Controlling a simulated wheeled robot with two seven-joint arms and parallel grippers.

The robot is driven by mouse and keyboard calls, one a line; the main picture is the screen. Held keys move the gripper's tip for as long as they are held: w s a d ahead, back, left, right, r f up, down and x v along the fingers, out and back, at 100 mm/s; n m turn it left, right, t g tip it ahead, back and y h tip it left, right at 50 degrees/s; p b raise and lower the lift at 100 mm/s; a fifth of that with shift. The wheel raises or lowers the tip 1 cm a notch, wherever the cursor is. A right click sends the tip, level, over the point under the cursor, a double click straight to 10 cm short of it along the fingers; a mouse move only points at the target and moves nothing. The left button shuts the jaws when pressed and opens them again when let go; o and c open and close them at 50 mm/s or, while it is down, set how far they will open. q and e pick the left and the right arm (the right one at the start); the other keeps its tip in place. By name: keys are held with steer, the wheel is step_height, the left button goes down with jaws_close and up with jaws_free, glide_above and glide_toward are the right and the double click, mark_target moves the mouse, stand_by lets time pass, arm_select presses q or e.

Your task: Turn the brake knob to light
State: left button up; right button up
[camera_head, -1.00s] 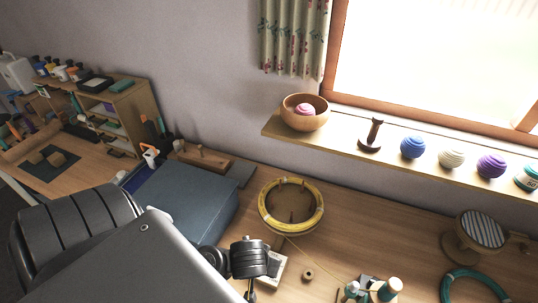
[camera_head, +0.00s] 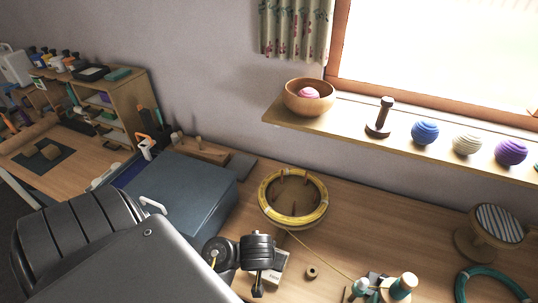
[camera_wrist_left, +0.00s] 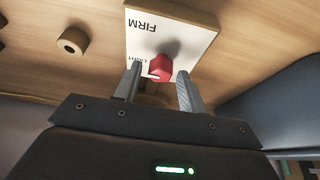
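The brake plate (camera_wrist_left: 172,25) is a white card on a wooden block, with FIRM and LIGHT printed upside down in the left wrist view. A red knob (camera_wrist_left: 161,66) stands on it by the LIGHT word, with a white mark on its near side. My left gripper (camera_wrist_left: 159,78) is open, one finger on each side of the knob, with small gaps visible. In the head view my left gripper (camera_head: 258,287) points down beside the brake plate (camera_head: 279,268); the knob is hidden there. My right gripper is not in view.
A yellow ring (camera_head: 293,199) with pegs lies behind the plate. A small wooden ring (camera_head: 311,272) and thread spools (camera_head: 403,287) are to its right. A blue-grey box (camera_head: 183,195) stands to the left. The bench right of the yellow ring is mostly clear.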

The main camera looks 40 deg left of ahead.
arm_select(q)
steer(key=c, duration=0.8)
steer(key=shift+o, duration=0.2)
steer(key=shift+a+r+m+h+p, duration=0.15)
steer(key=shift+m+h+p, duration=0.15)
steer(key=shift+m+p, duration=0.6)
steer(key=m+h+p, duration=0.1)
steer(key=m+p, duration=0.3)
steer(key=m+h+p, duration=0.1)
steer(key=m+p, duration=0.2)
steer(key=p, duration=0.2)
steer(key=shift+a+r+m+h, duration=0.1)
steer(key=shift+a+m+h, duration=0.1)
steer(key=shift+m+h, duration=0.2)
steer(key=shift+w+m+g+h+p, duration=0.1)
steer(key=shift+m+g+h+p, duration=0.3)
steer(key=shift+m+p, duration=0.55)
steer(key=shift+f+m+h, duration=0.25)
steer(key=shift+m+h, duration=0.15)
steer(key=shift+m, duration=0.75)
steer(key=shift+g, duration=0.3)
